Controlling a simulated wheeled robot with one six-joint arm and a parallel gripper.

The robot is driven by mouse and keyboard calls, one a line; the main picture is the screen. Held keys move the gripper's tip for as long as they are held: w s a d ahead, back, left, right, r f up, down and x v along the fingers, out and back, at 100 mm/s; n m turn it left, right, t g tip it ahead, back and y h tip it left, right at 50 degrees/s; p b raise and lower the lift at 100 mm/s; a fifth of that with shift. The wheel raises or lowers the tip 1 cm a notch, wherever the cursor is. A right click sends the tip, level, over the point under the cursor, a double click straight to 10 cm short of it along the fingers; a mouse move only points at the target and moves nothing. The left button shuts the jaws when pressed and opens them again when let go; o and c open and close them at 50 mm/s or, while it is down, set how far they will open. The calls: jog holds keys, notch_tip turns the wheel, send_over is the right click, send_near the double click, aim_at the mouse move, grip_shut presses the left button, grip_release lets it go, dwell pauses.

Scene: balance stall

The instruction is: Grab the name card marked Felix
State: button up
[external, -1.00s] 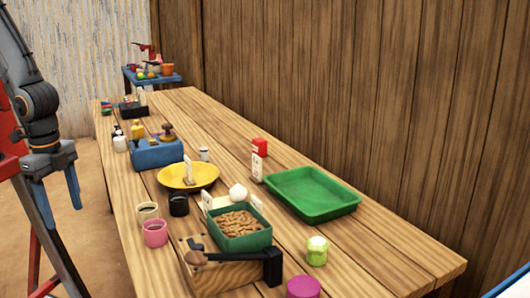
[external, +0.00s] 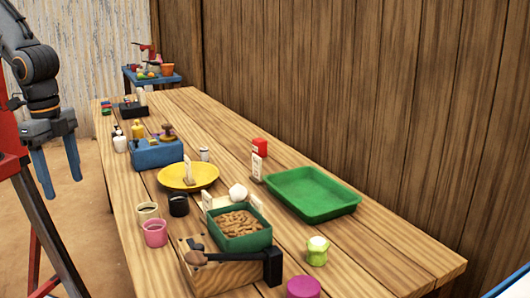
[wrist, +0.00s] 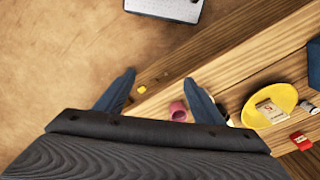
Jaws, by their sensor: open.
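Several small white cards stand on the long wooden table, and I cannot read a name on any, so I cannot tell which is Felix. One card (external: 188,170) stands in the yellow dish (external: 203,179); it also shows in the wrist view (wrist: 269,110). Another card (external: 257,167) stands beside the red block, left of the green tray. White cards (external: 207,200) also show around the green box of brown pieces. My gripper (external: 63,188) is open and empty, left of the table and apart from every card. Its two blue fingers also show in the wrist view (wrist: 160,76).
The green tray (external: 345,204), a blue box (external: 157,154), pink cup (external: 155,233), black cup (external: 179,205) and wooden block with a hammer-like tool (external: 222,277) crowd the table (external: 400,240). A wooden wall (external: 400,100) runs along its right side.

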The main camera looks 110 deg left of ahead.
jog(key=w+a+r+n+t+y+p, duration=0.1)
jog(key=w+a+n, duration=0.15)
jog(key=w, duration=0.55)
jog(key=w+a+r+n, duration=0.1)
jog(key=w+a, duration=0.2)
jog(key=w, duration=0.4)
jog(key=n+t+y+p, duration=0.2)
jog(key=n+p, duration=0.1)
jog(key=n, duration=0.2)
send_over(255, 204)
jog(key=s+d, duration=0.1)
jog(key=d, duration=0.1)
notch_tip(255, 204, down, 3)
jog(key=shift+s+d+f+p+x, duration=0.15)
jog(key=shift+s+p+x, duration=0.25)
jog(key=shift+x, duration=1.55)
jog(key=shift+s+d+f+p+x, duration=0.2)
jog(key=shift+s+p+x, duration=0.2)
jog(key=shift+x, duration=1.6)
jog(key=shift+s+d+f+p+x, duration=0.15)
jog(key=shift+s+p+x, duration=0.25)
jog(key=shift+x, duration=1.55)
jog(key=c, duration=1.1)
jog(key=shift+r, duration=0.1)
